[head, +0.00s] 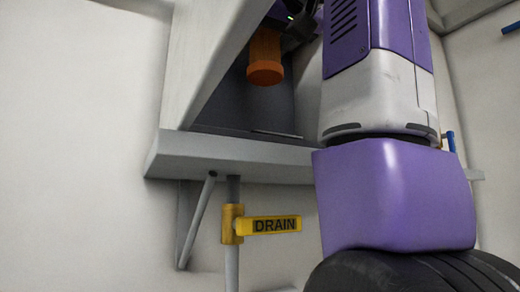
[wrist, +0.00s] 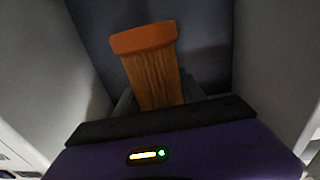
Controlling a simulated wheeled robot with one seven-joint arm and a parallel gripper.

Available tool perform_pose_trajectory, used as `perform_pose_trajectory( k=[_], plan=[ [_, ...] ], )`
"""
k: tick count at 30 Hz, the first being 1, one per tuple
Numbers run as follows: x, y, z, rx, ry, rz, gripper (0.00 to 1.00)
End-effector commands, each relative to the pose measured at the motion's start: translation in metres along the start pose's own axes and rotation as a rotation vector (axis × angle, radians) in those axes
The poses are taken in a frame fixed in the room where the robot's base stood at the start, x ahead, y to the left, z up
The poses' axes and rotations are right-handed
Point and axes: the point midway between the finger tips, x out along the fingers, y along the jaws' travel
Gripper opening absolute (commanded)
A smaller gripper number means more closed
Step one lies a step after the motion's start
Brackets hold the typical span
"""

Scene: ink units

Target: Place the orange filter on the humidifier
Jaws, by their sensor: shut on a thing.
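The orange filter (head: 265,58) is a ribbed cylinder with a wider smooth orange cap at its lower end in the head view. My gripper (head: 292,38) is shut on it and holds it inside a recess of a grey-white housing, which may be the humidifier (head: 215,65). In the wrist view the filter (wrist: 150,65) sticks out from my gripper (wrist: 158,105), slightly tilted, cap away from me. Dark walls stand around it. The fingertips are mostly hidden, and I cannot tell whether the filter touches the housing.
A grey shelf (head: 235,150) runs under the housing, held by a bracket. Below it a yellow handle marked DRAIN (head: 268,225) sits on a vertical pipe (head: 232,265). The housing's slanted side panel is close to my gripper. The wall at left is bare.

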Motion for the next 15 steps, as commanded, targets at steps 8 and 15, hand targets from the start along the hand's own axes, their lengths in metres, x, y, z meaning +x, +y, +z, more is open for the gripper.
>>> perform_pose_trajectory(
  k=[8,15],
  plan=[
    [0.001,0.000,0.036,0.001,0.000,-0.001,0.00],
    [0.000,0.000,0.058,0.001,0.001,0.000,0.00]
  ],
)
